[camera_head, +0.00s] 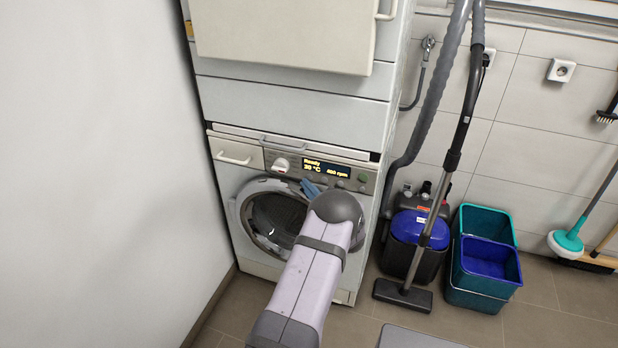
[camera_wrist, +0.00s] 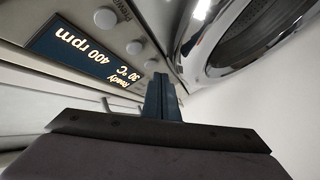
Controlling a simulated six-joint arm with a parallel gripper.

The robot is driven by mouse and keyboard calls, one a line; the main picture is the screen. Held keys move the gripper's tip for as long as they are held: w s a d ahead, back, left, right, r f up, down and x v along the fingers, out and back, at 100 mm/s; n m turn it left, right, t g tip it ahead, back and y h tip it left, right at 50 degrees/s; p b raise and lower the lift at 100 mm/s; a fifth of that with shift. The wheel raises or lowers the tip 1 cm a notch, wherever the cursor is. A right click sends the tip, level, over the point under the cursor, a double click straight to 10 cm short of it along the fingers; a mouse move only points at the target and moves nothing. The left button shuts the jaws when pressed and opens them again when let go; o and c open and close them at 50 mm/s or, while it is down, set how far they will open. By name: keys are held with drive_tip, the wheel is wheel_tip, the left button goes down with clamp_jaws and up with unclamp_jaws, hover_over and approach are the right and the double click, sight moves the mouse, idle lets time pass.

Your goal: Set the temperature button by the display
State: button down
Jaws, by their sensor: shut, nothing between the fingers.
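The lit display (camera_head: 327,168) is on the front panel of the white lower machine. In the wrist view the display (camera_wrist: 78,50) is upside down and reads "Ready", "30 °C" and "400 rpm". Several round grey buttons run along its edge there: an outer button (camera_wrist: 105,17), a middle button (camera_wrist: 134,47) and one nearest my fingers (camera_wrist: 151,65). I cannot tell by label which sets temperature. My gripper (camera_wrist: 162,80) is shut and empty, its blue-grey fingertips close to that nearest button; contact is unclear. In the head view my gripper (camera_head: 310,187) is just below the display's left part.
A dial (camera_head: 281,164) sits left of the display. The round door (camera_head: 268,222) is below the panel, partly behind my arm. A white wall (camera_head: 95,170) stands close on the left. A blue vacuum (camera_head: 415,229) and buckets (camera_head: 487,255) are on the right.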

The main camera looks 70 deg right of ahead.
drive_tip(key=shift+d, duration=0.2)
idle(0.5)
drive_tip(key=shift+d+b, duration=0.25)
drive_tip(key=shift+b, duration=0.25)
drive_tip(key=shift+d+b, duration=0.3)
drive_tip(key=shift+d, duration=0.05)
idle(0.7)
drive_tip(key=shift+a, duration=0.1)
drive_tip(key=shift+a+p, duration=0.3)
drive_tip(key=shift+a, duration=0.4)
drive_tip(key=shift+a+p, duration=1.05)
drive_tip(key=shift+a, duration=1.45)
